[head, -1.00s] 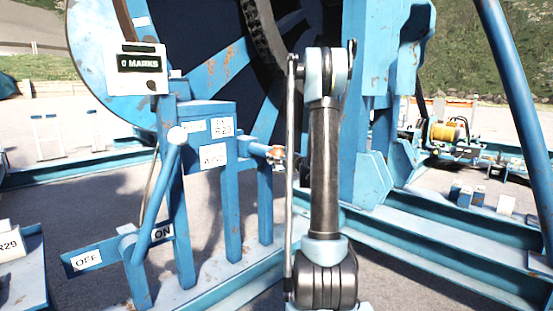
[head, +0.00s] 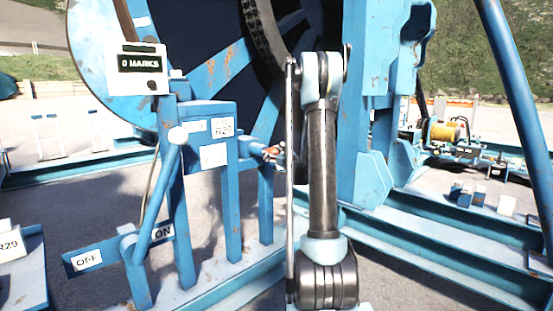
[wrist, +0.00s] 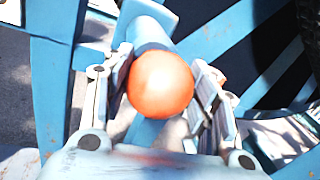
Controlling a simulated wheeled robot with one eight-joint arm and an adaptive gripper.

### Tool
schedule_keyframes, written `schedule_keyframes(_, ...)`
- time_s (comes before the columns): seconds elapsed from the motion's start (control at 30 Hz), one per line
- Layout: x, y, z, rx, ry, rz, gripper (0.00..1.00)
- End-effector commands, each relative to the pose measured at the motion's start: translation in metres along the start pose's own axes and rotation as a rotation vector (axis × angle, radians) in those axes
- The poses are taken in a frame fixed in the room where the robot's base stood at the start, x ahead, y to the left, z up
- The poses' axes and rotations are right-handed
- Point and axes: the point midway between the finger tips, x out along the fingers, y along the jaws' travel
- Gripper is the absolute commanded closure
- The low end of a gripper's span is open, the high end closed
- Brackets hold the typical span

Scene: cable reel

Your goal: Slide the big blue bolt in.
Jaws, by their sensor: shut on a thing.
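The big blue bolt (wrist: 148,30) shows in the wrist view as a blue shaft with an orange ball knob (wrist: 161,86) on its near end. My gripper (wrist: 160,72) is shut on it, one finger on each side just behind the knob. In the head view the bolt's knob (head: 271,153) is a small orange spot at the right of the blue stand (head: 207,112). My arm hides most of my gripper there. How deep the bolt sits cannot be seen.
The large reel (head: 225,70) stands behind the stand. A counter box (head: 138,70) reads 0 MARKS. A lever with OFF and ON plates (head: 88,259) is at lower left. Blue base rails (head: 440,240) run along the ground at right.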

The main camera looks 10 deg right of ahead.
Motion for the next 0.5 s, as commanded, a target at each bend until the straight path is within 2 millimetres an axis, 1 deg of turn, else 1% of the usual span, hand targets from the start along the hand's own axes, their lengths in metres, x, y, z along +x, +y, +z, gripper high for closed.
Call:
schedule_keyframes(0.03,0.016,0.004,0.001,0.000,-0.001,0.005,0.90)
schedule_keyframes(0.1,0.033,0.008,0.002,0.000,-0.001,0.005,0.90)
schedule_keyframes(0.2,0.054,0.012,0.002,0.000,-0.001,0.003,0.90)
schedule_keyframes(0.33,0.068,0.014,0.003,0.000,0.000,0.001,0.90)
schedule_keyframes(0.5,0.072,0.015,0.003,0.000,0.000,0.001,0.90)
